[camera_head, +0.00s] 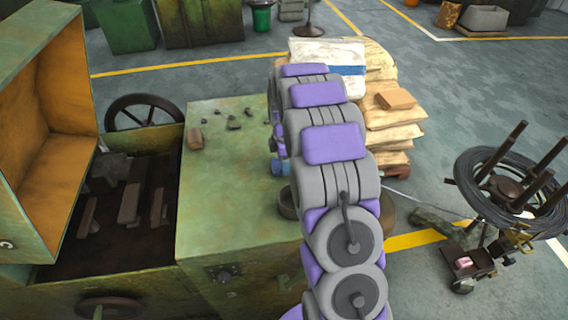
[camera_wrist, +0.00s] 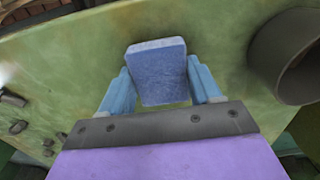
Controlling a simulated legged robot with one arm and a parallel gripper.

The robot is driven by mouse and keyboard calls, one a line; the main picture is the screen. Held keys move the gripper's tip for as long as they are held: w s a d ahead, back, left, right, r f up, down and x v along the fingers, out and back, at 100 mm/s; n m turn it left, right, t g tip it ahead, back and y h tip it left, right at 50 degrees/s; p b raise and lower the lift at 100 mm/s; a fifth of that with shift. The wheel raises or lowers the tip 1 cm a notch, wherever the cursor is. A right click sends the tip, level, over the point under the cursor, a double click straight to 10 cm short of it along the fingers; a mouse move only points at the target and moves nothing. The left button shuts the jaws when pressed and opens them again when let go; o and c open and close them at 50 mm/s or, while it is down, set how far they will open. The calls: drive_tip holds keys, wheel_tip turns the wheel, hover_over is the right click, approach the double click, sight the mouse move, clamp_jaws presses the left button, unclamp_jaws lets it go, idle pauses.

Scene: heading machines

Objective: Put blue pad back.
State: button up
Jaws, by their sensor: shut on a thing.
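The blue pad (camera_wrist: 158,74) is a small block between the two light-blue fingers of my gripper (camera_wrist: 161,88) in the wrist view. My gripper is shut on it, over the green machine top. I cannot tell whether the pad touches that surface. In the head view, my grey and purple arm reaches over the right part of the green machine top (camera_head: 225,190) and hides most of my gripper. A bit of blue (camera_head: 280,167) shows at the arm's left side, by the machine's far right edge.
A dark round cup (camera_head: 286,202) stands by the arm and is at the right in the wrist view (camera_wrist: 285,55). Small dark pieces (camera_head: 235,124) and a brown block (camera_head: 195,138) lie on the machine top. Stacked sacks (camera_head: 392,115) stand behind; a wire reel (camera_head: 510,180) stands right.

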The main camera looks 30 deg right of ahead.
drive_tip(key=shift+f, duration=0.45)
drive_tip(key=shift+r, duration=0.1)
drive_tip(key=o, duration=1)
